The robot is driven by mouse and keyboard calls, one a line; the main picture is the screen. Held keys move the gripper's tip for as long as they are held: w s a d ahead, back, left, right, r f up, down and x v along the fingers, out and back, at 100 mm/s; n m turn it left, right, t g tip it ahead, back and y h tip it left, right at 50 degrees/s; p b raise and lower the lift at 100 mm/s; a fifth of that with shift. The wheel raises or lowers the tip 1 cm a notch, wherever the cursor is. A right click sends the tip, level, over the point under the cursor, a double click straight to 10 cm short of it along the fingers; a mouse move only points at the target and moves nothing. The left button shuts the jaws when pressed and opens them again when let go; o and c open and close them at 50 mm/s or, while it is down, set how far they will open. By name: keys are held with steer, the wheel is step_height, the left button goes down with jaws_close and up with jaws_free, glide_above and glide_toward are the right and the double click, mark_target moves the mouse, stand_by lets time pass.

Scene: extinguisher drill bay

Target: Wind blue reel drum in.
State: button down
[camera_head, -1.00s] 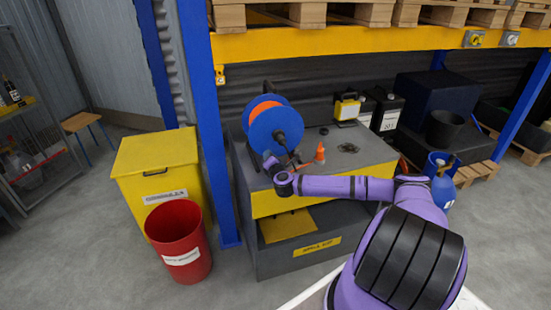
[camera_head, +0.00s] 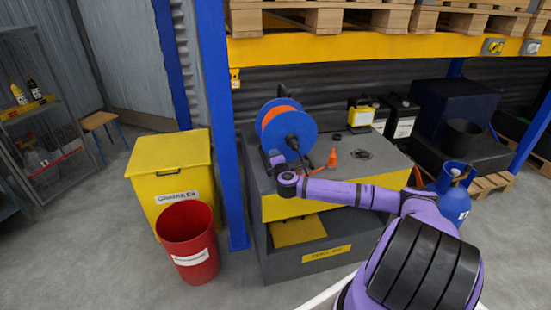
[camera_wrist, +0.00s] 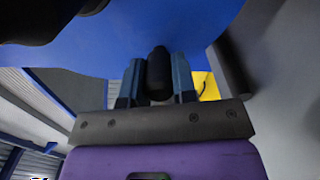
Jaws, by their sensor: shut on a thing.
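The blue reel drum (camera_head: 306,123), with an orange hose or cable between its discs, stands on the grey bench at its left end. A dark hub shows on its front face. In the wrist view the blue disc (camera_wrist: 200,28) fills the top. My gripper (camera_head: 279,165) is low at the drum's front, left of the hub. In the wrist view my gripper (camera_wrist: 158,82) is shut on a black crank handle (camera_wrist: 159,70), one finger on each side. My gripper hides the handle in the head view.
An orange cone-like nozzle (camera_head: 332,158) stands on the bench (camera_head: 390,150) right of the reel. A blue rack post (camera_head: 222,130) rises close on the left. A yellow bin (camera_head: 165,165) and red bucket (camera_head: 188,235) stand left. Pallets (camera_head: 360,15) sit on the shelf above.

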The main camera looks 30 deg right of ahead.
steer(key=c, duration=0.9)
jaws_free()
steer(key=shift+s, duration=0.1)
steer(key=v, duration=1)
steer(key=shift+s+a, duration=0.15)
steer(key=shift+s, duration=0.15)
